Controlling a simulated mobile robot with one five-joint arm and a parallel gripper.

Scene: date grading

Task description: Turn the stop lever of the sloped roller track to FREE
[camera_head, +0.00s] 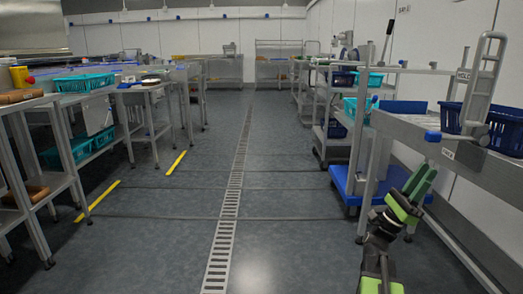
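The sloped roller track (408,124) is a grey metal frame at the right. A large grey lever with a loop handle (487,85) stands nearly upright at its near part, leaning a little right. I take this to be the stop lever. A label that seems to read HOLD (463,75) is just left of its upper part. A second white label (448,153) sits lower left, too small to read. My gripper (421,181), with green and black parts, is low in front of the track, below and left of the lever and apart from it. Its finger gap cannot be made out.
Dark blue baskets (507,132) sit on the track behind the lever. A blue block (432,136) is at its near edge. A blue-decked cart (345,187) stands beyond my gripper. Benches with teal baskets (84,82) line the left. The central aisle, with a floor drain (229,205), is clear.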

